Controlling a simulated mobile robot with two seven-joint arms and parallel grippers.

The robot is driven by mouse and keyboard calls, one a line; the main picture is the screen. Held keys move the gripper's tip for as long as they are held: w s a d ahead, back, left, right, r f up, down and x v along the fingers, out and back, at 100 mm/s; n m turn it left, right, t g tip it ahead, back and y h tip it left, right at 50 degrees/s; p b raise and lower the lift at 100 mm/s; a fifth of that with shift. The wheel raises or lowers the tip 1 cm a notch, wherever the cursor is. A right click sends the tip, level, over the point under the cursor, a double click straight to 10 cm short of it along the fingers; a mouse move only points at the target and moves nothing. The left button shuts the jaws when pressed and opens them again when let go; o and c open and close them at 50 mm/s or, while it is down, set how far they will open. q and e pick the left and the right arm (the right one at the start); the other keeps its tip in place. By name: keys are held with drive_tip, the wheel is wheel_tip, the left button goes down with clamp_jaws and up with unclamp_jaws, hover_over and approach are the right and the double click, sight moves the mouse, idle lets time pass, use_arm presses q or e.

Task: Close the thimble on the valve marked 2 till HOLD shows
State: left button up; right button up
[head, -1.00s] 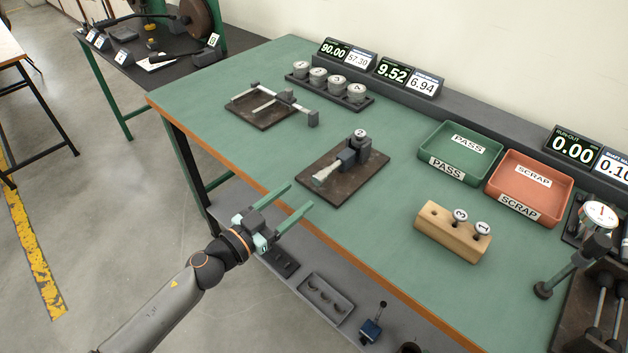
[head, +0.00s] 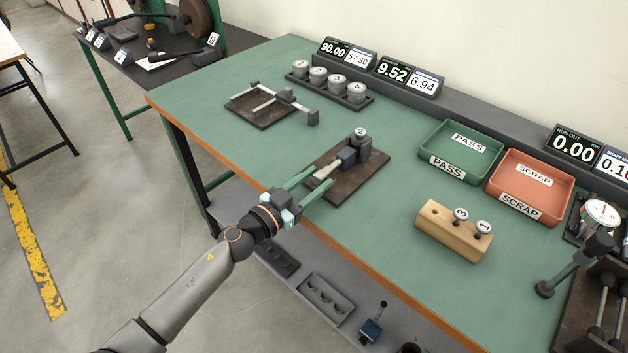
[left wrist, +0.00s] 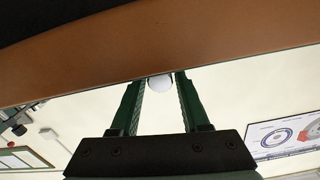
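The valve marked 2 (head: 360,133) stands upright at the micrometer (head: 347,156), which is fixed on a dark plate (head: 372,172). The micrometer's pale silver thimble (head: 325,170) points towards the table's front edge. My left gripper (head: 322,177) is open, with its green fingers reaching over the front edge and their tips on either side of the thimble's near end. Contact cannot be told. In the left wrist view a pale round shape (left wrist: 159,83) shows between the open fingers (left wrist: 158,90). My right gripper is not in view.
Valves marked 3 (head: 461,214) and 1 (head: 484,227) stand in a wooden block (head: 450,240). A green PASS tray (head: 460,152) and red SCRAP tray (head: 530,186) lie behind it. A display (head: 391,71) reads 9.52. Another fixture (head: 262,109) is at left.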

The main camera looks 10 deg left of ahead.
use_arm(q)
clamp_jaws()
drive_tip(key=shift+m, duration=0.4)
drive_tip(key=shift+m+p, duration=0.3)
drive_tip(key=shift+m, duration=2.6)
drive_tip(key=shift+o, duration=2)
unclamp_jaws()
